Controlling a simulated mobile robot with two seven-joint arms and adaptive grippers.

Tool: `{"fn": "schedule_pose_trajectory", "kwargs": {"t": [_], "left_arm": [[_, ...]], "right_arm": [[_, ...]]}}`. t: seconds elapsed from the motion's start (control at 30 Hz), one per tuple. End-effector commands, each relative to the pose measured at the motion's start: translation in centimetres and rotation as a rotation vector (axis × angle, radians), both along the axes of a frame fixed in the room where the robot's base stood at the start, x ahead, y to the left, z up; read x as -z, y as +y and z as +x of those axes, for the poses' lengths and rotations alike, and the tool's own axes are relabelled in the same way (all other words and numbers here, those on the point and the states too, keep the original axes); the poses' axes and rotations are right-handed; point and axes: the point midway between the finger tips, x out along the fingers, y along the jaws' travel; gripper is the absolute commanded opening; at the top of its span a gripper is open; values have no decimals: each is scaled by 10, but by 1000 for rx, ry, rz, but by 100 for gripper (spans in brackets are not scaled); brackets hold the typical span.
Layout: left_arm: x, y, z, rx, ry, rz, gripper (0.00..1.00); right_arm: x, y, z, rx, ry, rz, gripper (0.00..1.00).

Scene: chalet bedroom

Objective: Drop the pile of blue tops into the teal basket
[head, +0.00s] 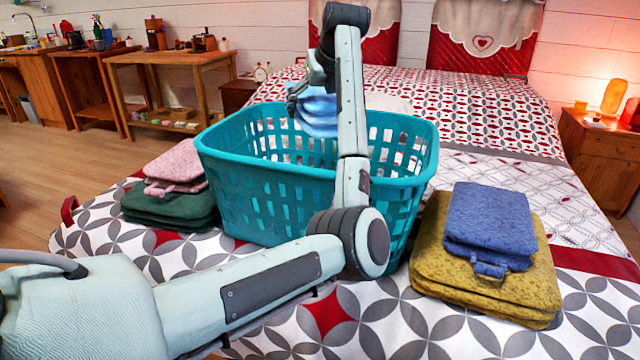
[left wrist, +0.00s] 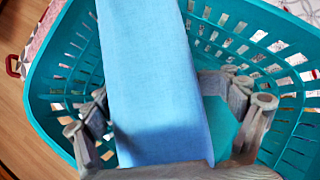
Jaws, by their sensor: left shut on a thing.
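The teal basket (head: 270,185) stands upright on the bed, its open top facing up. My left gripper (head: 303,98) is over the basket's opening, shut on the pile of blue tops (head: 318,118). In the left wrist view the light blue folded cloth (left wrist: 155,75) hangs between the grey fingers of my left gripper (left wrist: 168,130). The basket's teal rim (left wrist: 45,95) surrounds it there, with a bit of the basket's floor showing beside the cloth. My forearm partly hides the basket's front right in the head view. My right gripper is not in view.
A folded darker blue pile (head: 490,220) lies on a mustard pile (head: 480,275) right of the basket. A pink pile (head: 178,165) lies on a dark green pile (head: 168,207) to the left. The bed (head: 400,330) has some bare cover in front. A nightstand (head: 600,150) stands at right.

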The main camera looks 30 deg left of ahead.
Motion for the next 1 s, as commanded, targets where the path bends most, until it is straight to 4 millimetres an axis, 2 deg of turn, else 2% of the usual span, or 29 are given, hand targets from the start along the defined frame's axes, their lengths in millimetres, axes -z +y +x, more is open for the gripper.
{"fn": "schedule_pose_trajectory", "kwargs": {"t": [0.2,0.23,0.33,0.67,0.77,1.0], "left_arm": [[-1,0,0,0,-3,2,29],[-1,0,0,0,-3,2,89],[-1,0,0,1,-2,1,100],[-4,-3,-1,2,-1,-1,100],[-15,-9,-6,2,-3,0,100],[-55,-35,-25,3,-5,0,100]], "right_arm": [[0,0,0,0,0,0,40],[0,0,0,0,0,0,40],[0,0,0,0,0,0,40],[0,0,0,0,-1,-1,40],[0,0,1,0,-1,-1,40],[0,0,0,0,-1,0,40]]}}
